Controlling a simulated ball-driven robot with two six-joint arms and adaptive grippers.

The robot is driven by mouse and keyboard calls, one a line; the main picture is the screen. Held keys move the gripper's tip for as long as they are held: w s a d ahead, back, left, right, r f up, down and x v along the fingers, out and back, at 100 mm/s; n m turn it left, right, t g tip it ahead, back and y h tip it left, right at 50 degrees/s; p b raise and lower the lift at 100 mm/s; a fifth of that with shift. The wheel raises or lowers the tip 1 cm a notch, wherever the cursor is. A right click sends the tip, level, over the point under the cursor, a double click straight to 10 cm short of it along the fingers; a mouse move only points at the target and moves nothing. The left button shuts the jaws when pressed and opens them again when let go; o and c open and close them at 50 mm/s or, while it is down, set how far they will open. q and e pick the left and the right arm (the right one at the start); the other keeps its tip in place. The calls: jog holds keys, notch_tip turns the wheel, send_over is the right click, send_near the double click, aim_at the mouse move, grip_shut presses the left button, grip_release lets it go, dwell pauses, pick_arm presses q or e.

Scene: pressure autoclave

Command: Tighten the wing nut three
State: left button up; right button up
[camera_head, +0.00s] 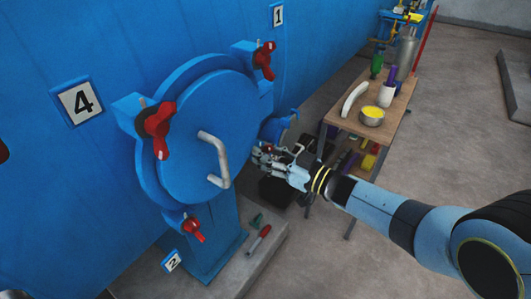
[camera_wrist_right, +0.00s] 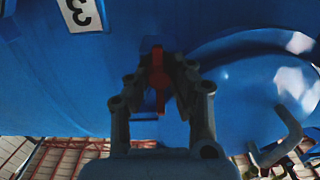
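The red wing nut three (camera_wrist_right: 158,75) shows in the right wrist view between the fingers of my right gripper (camera_wrist_right: 162,72), beside an upside-down 3 label (camera_wrist_right: 82,12). The fingers are drawn in on both sides of it; whether they press on it I cannot tell. In the head view my right gripper (camera_head: 264,156) is at the right side of the round blue door (camera_head: 205,125), by a blue lug (camera_head: 278,127). Wing nut three is not clearly visible there. My left gripper is not in view.
Other red wing nuts sit at upper left (camera_head: 158,129), top (camera_head: 264,60) and bottom (camera_head: 193,229). A grey handle (camera_head: 220,160) sticks out of the door. Open floor lies right.

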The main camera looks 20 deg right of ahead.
jog(key=o, duration=0.5)
jog(key=shift+f, duration=0.1)
jog(key=v, duration=0.8)
jog(key=shift+d, duration=0.1)
